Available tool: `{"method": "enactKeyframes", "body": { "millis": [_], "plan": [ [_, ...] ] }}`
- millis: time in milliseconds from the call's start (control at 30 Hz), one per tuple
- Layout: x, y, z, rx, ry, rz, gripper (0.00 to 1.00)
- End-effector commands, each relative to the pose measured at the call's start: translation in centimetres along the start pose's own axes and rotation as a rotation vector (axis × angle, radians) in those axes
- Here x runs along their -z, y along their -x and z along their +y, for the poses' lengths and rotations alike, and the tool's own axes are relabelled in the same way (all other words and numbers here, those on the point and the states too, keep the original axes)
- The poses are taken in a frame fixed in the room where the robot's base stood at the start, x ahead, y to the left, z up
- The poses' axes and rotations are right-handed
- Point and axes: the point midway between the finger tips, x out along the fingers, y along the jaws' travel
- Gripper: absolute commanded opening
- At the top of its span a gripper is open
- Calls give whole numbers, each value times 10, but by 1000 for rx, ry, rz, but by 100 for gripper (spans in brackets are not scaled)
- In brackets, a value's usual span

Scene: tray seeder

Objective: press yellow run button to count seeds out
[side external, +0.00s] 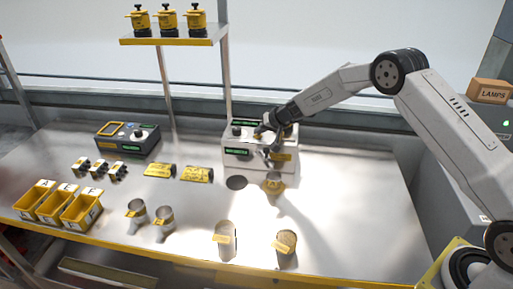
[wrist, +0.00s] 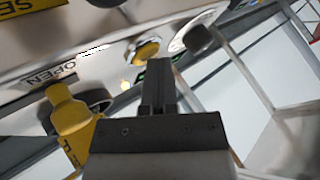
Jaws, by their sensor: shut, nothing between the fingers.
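The grey-white seeder unit (side external: 237,159) stands at the back middle of the bench, with green displays and a dark knob. My gripper (side external: 264,134) is at its front and hides part of the panel. In the wrist view, the round yellow button (wrist: 146,51) sits in a pale ring on the panel. The shut, empty fingers (wrist: 160,68) of my gripper appear just below and right of the button. I cannot tell whether they touch it. A yellow lever (wrist: 70,112) is at the left, near an "OPEN" label (wrist: 48,76).
A metal cup with a yellow label (side external: 274,183) stands below the unit. Two more cups (side external: 226,240) (side external: 286,242) stand at the front. Yellow bins (side external: 82,211) are at the left. A second device (side external: 127,139) stands left of the seeder. The right bench is clear.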

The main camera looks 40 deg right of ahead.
Motion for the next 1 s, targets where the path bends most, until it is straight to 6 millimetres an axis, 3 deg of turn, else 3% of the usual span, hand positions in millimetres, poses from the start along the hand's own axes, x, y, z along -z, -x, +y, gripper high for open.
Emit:
{"method": "enactKeyframes", "body": {
  "millis": [1000],
  "plan": [
    [8,12,-9,-1,0,-1,0]
  ]
}}
